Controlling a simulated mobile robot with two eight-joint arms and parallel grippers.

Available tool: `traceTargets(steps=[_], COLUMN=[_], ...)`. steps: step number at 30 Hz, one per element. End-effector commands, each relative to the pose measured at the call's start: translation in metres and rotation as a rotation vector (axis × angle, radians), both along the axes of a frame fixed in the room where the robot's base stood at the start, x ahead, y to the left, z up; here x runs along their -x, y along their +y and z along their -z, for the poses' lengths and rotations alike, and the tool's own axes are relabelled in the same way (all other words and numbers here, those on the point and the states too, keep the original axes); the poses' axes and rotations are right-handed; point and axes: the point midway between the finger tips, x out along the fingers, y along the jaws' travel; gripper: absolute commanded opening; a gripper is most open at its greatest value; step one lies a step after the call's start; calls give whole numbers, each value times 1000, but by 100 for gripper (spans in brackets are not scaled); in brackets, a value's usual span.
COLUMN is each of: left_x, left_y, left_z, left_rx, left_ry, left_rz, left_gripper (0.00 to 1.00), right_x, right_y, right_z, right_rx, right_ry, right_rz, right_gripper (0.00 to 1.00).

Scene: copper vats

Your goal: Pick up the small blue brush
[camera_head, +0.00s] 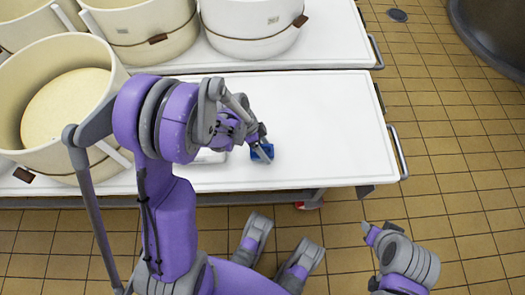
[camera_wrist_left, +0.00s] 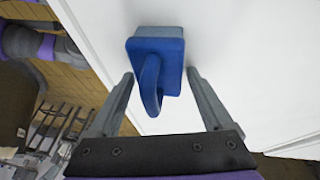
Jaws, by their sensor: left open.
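The small blue brush (camera_head: 262,152) lies on the white table (camera_head: 330,130), near its front edge in the head view. In the left wrist view the brush (camera_wrist_left: 157,55) shows a blue block with a looped handle pointing toward my gripper. My left gripper (camera_head: 257,145) is over the brush in the head view. In the left wrist view the left gripper (camera_wrist_left: 158,75) is open, with one finger on each side of the handle and gaps on both sides. My right arm shows at the lower right of the head view, but its jaws are not clear.
A large cream vat (camera_head: 60,85) stands on the table at the left. More cream vats (camera_head: 250,28) stand on a second table (camera_head: 335,40) behind. A white object (camera_head: 208,157) lies left of the brush, partly hidden by my arm. The table right of the brush is clear.

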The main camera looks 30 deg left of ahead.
Motion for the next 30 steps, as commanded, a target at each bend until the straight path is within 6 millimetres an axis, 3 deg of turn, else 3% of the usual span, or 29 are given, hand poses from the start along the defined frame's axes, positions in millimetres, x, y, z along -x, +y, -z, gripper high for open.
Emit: traceTargets(steps=[6, 18, 26, 30], left_x=[0, 0, 0, 0], left_y=[0, 0, 0, 0], left_z=[0, 0, -4, -24], left_rx=[0, 0, 0, -1], left_ry=[0, 0, 0, 0], left_rz=[-1, -1, -1, -1], left_gripper=[80, 9, 9, 9], right_x=[0, 0, 0, 1], right_y=[0, 0, 0, 0], right_z=[-1, -1, -2, -10], right_rx=[0, 0, 0, 0], right_ry=[0, 0, -1, -4], right_rz=[0, 0, 0, 0], right_gripper=[45, 45, 45, 45])
